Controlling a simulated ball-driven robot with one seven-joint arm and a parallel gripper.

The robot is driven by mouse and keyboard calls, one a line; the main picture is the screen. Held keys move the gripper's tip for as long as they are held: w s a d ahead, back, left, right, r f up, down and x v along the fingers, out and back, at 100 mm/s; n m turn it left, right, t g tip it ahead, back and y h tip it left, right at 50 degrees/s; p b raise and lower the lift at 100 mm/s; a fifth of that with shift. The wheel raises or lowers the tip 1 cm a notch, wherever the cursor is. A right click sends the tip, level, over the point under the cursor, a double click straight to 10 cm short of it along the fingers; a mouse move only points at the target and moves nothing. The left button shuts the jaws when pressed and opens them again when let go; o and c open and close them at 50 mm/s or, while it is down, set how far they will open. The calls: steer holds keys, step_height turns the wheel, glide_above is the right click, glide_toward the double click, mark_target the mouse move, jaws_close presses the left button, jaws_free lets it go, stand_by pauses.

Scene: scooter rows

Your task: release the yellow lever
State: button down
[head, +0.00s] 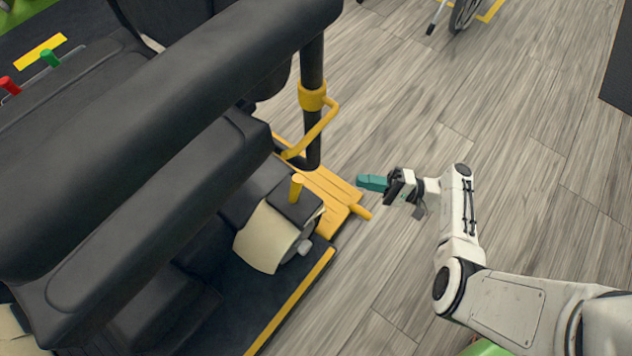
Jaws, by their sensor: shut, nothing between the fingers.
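A short upright yellow lever (296,188) stands on a dark-topped cream box (265,238) at the scooter's side. A second yellow handle (361,212) sticks out to the right from the yellow footplate (318,187). I cannot tell for sure which of the two the task means. My gripper (362,182) has teal fingers, shut and empty, pointing left. It appears just above the footplate's handle in the picture and right of the upright lever, apart from both. Nothing hides either lever.
A black padded scooter seat and bar (150,130) fill the left. A black post with a yellow loop handle (322,128) rises behind the box. Red (9,86) and green (50,58) levers are at far left.

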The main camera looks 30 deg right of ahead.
mark_target(295, 189)
steer(key=s+a+x, duration=0.1)
steer(key=s+x, duration=0.1)
steer(key=x, duration=1)
steer(key=shift+a+r+b, duration=0.4)
steer(key=shift+a+r, duration=0.1)
steer(key=shift+a, duration=0.2)
steer(key=shift+w+r, duration=0.1)
